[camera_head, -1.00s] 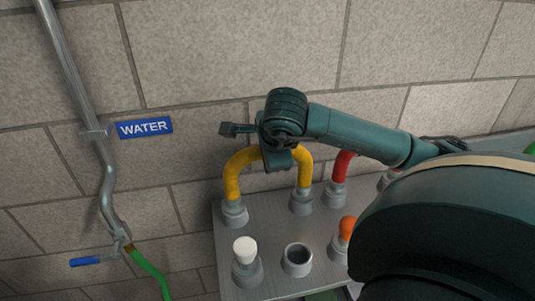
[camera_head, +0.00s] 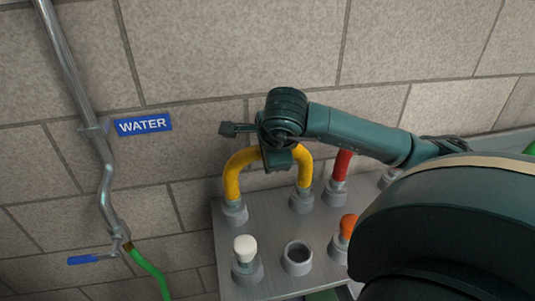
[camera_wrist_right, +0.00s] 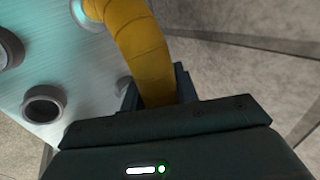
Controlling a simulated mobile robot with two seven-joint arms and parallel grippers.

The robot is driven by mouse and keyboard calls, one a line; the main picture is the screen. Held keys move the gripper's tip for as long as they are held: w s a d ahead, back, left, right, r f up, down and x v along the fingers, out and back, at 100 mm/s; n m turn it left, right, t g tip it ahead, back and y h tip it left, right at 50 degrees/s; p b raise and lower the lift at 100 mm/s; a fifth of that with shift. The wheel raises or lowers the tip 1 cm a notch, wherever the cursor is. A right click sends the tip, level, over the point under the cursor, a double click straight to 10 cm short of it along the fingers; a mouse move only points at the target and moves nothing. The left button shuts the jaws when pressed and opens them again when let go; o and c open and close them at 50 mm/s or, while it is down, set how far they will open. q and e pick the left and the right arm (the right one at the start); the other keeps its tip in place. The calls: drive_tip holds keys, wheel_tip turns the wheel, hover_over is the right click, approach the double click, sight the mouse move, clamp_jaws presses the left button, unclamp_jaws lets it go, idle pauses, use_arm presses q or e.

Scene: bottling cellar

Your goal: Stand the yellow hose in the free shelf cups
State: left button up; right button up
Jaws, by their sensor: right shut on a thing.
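The yellow hose (camera_head: 233,176) is bent in an upside-down U at the back left of the metal shelf (camera_head: 268,237). Its two ends meet two grey back-row cups, a left cup (camera_head: 235,213) and a right cup (camera_head: 301,203). My right gripper (camera_head: 277,158) is at the top of the bend, shut on the hose. In the right wrist view the hose (camera_wrist_right: 142,50) runs from between the jaws (camera_wrist_right: 158,97) down toward a cup. How deep the ends sit in the cups cannot be told. My left gripper is not in view.
An empty front cup (camera_head: 297,259) stands beside a cup with a white-topped piece (camera_head: 245,250). A red hose (camera_head: 341,166) and an orange piece (camera_head: 347,226) stand to the right. A pipe (camera_head: 106,180) with a blue-handled valve (camera_head: 84,260) runs down the wall.

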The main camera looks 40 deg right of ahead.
drive_tip(key=o, duration=0.5)
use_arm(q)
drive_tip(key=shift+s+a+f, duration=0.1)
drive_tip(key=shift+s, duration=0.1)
use_arm(e)
drive_tip(key=o, duration=0.5)
drive_tip(key=shift+o, duration=0.2)
drive_tip(key=shift+f, duration=0.1)
drive_tip(key=v, duration=0.5)
drive_tip(key=shift+w+p, duration=0.1)
drive_tip(key=shift+p, duration=0.2)
use_arm(q)
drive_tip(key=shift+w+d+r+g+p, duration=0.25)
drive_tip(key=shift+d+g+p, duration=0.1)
drive_tip(key=shift+p, duration=0.45)
use_arm(e)
drive_tip(key=v, duration=0.8)
